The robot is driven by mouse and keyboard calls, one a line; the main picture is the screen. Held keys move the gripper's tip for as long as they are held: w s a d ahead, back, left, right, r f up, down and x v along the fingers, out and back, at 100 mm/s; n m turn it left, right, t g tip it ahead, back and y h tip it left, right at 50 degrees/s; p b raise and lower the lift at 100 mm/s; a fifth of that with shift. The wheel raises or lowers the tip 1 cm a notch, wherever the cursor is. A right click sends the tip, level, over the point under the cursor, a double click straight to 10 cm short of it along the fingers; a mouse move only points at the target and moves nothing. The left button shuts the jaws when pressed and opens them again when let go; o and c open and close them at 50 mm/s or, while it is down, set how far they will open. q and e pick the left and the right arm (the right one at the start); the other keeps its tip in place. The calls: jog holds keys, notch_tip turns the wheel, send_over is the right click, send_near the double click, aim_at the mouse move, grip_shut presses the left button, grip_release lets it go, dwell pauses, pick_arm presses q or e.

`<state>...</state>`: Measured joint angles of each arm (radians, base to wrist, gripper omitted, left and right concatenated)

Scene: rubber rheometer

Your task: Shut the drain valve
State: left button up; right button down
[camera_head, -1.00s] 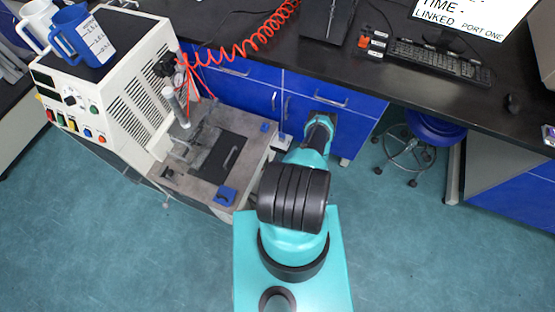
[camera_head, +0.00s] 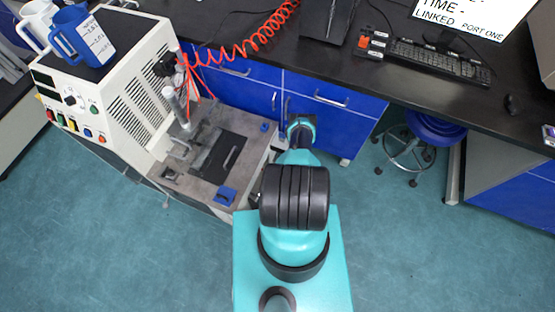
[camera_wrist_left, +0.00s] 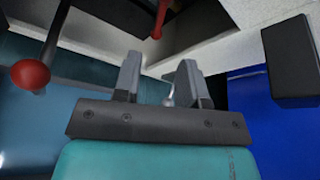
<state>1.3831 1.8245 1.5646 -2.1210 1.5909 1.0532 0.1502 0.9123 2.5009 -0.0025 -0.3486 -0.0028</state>
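In the left wrist view, my left gripper (camera_wrist_left: 158,78) has two grey fingers with a clear gap between them; it is open and empty. A thin red-tipped part (camera_wrist_left: 159,20) hangs at the top, beyond the fingers. A dark rod with a red ball knob (camera_wrist_left: 30,75) is at the left, apart from the fingers. I cannot tell which of these, if either, is the drain valve. In the head view, my arm reaches toward the right side of the rheometer machine (camera_head: 130,85), and its fingers are not clear. My right gripper is not in view.
The machine's low metal platform (camera_head: 190,187) is left of my arm. Blue cabinets (camera_head: 330,112) under the black bench (camera_head: 270,45) stand just beyond it. A red coiled hose (camera_head: 235,50) hangs from the bench to the machine. Open floor (camera_head: 420,250) lies at right.

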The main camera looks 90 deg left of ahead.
pick_arm(q)
jog(key=x, duration=1.1)
jog(key=shift+s+a, duration=0.2)
jog(key=shift+f, duration=0.15)
grip_shut()
